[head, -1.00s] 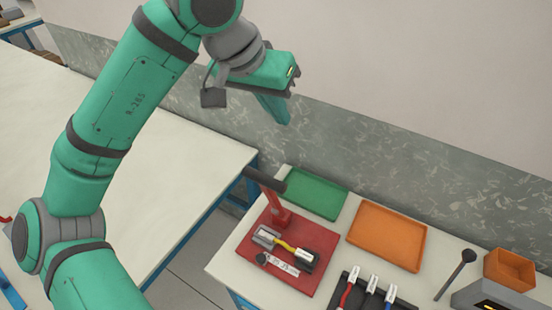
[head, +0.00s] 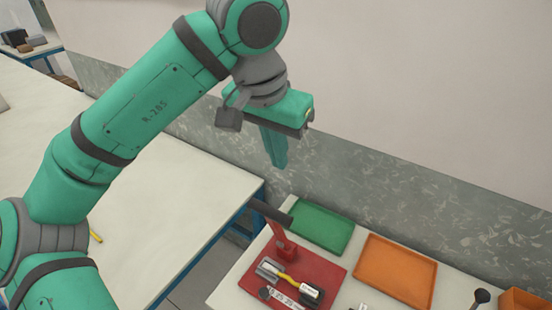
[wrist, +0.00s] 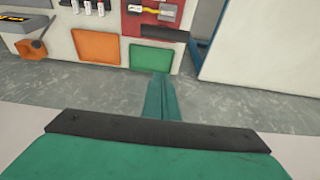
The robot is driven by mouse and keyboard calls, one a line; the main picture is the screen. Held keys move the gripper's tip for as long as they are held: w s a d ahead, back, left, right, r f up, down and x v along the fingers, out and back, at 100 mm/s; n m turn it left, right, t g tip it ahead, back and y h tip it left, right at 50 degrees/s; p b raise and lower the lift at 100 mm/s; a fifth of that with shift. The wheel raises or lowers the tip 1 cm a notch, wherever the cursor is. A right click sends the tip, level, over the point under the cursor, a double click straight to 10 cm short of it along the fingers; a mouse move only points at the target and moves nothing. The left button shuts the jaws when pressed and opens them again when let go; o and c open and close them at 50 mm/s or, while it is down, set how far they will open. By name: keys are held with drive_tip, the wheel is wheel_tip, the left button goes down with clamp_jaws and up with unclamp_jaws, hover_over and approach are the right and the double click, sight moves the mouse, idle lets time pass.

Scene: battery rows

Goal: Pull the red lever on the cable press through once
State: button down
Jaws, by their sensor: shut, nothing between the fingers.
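The cable press is a red base plate (head: 325,275) with a red upright lever (head: 281,240) topped by a dark grip (head: 268,211), on the near bench in the head view. A cable with a yellow middle (head: 287,281) lies on the plate between a grey block and a black block. My gripper (head: 275,160) is shut and empty, pointing down in the air above and behind the press, apart from the lever. In the wrist view its fingers (wrist: 159,100) are together, and the press's red plate (wrist: 180,25) shows at the top; the lever is hard to make out there.
A green tray (head: 320,228) and an orange tray (head: 395,272) lie beside the press. An orange bin (head: 525,300) and a dark knobbed stick (head: 481,297) are at the right. A wall stands behind the bench. A large pale table (head: 150,200) is left, across a gap.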

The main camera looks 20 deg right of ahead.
drive_tip(key=shift+s+a+f, duration=0.15)
drive_tip(key=shift+a+f, duration=0.05)
drive_tip(key=shift+f, duration=1.35)
drive_tip(key=shift+s+a+f, duration=0.2)
drive_tip(key=shift+f, duration=1.35)
drive_tip(key=shift+s+a+f, duration=0.15)
drive_tip(key=shift+a+f, duration=0.05)
drive_tip(key=shift+f, duration=1.35)
